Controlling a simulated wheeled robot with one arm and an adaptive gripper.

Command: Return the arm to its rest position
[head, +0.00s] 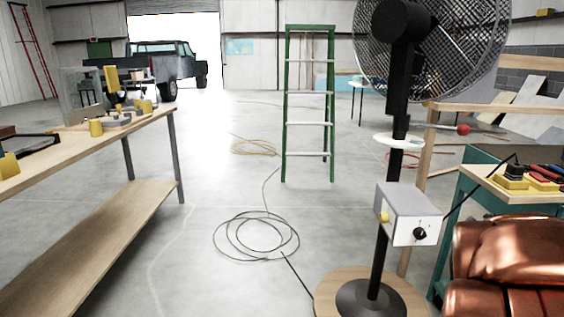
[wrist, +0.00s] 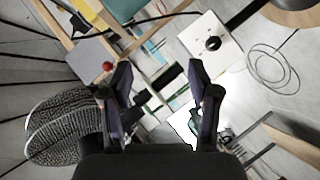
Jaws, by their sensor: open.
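My gripper (wrist: 160,74) shows in the wrist view with its two dark fingers spread apart. Nothing is held between them. The wrist view is tilted, and floor and furniture show beyond the fingers. My arm and gripper cannot be made out in the head view, so the arm's full pose is hidden. A pedestal fan (head: 432,50) stands at the right in the head view. Its wire cage (wrist: 65,125) also shows at the lower left in the wrist view. A grey-white control box (head: 409,213) with a dark knob sits on its pole and also appears in the wrist view (wrist: 207,48).
A wooden workbench (head: 75,147) runs along the left. A green ladder (head: 288,110) stands mid-floor. A brown leather seat (head: 510,260) and teal cart (head: 478,166) are at right.

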